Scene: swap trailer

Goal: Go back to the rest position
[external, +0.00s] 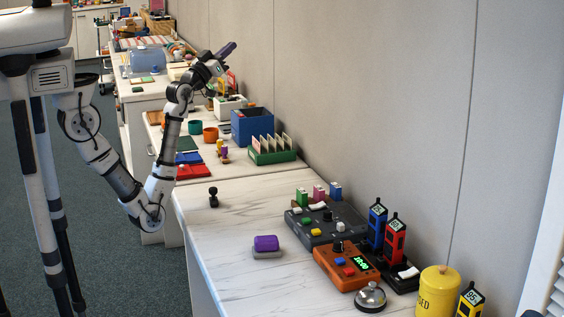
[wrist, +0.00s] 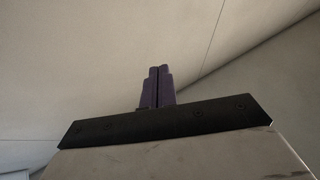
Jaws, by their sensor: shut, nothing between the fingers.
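My gripper (external: 228,48) is raised well above the counters in the external view, at the end of my bent arm, and points up and to the right toward the wall. Its purple fingers are together with nothing between them. In the wrist view the closed fingers (wrist: 156,87) show above a dark plate, against a plain pale surface. No object is near the fingertips in the wrist view.
The near counter (external: 200,250) holds a purple-topped block (external: 266,244), a dark grey console (external: 325,223), an orange timer box (external: 345,268) and a silver bell (external: 370,297). A blue box (external: 252,127) and a green card rack (external: 272,155) stand farther back. The wall (external: 400,100) runs along the right.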

